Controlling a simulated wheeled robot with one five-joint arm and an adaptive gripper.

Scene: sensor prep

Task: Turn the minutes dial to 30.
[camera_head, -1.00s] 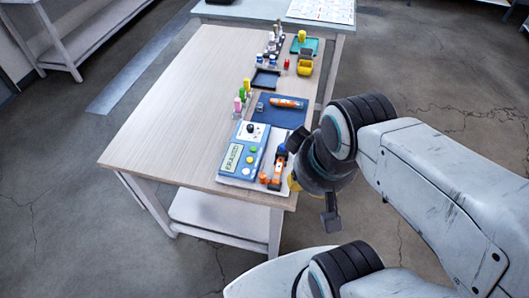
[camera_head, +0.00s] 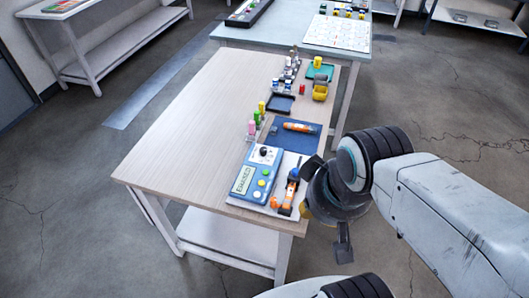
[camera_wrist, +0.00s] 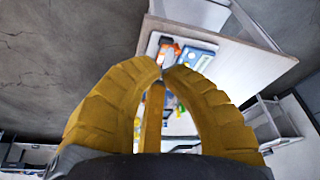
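A blue control box (camera_head: 247,199) with a pale display lies near the right edge of the wooden table. A dark round dial (camera_head: 264,152) sits on a white patch at its far end; its markings are too small to read. My gripper (camera_wrist: 163,68), with curved yellow fingers, is off the table's right side, apart from the box. Its fingertips almost meet, with nothing seen held. Part of the blue box (camera_wrist: 197,56) shows beyond the fingertips in the wrist view; the dial cannot be made out there.
An orange-and-black tool (camera_head: 290,192) lies right of the box, between it and my gripper. A blue mat (camera_head: 283,142) with an orange tool, coloured bottles, a dark tray (camera_head: 281,104) and a yellow bin (camera_head: 320,91) are farther back. The table's left side (camera_head: 195,140) is clear.

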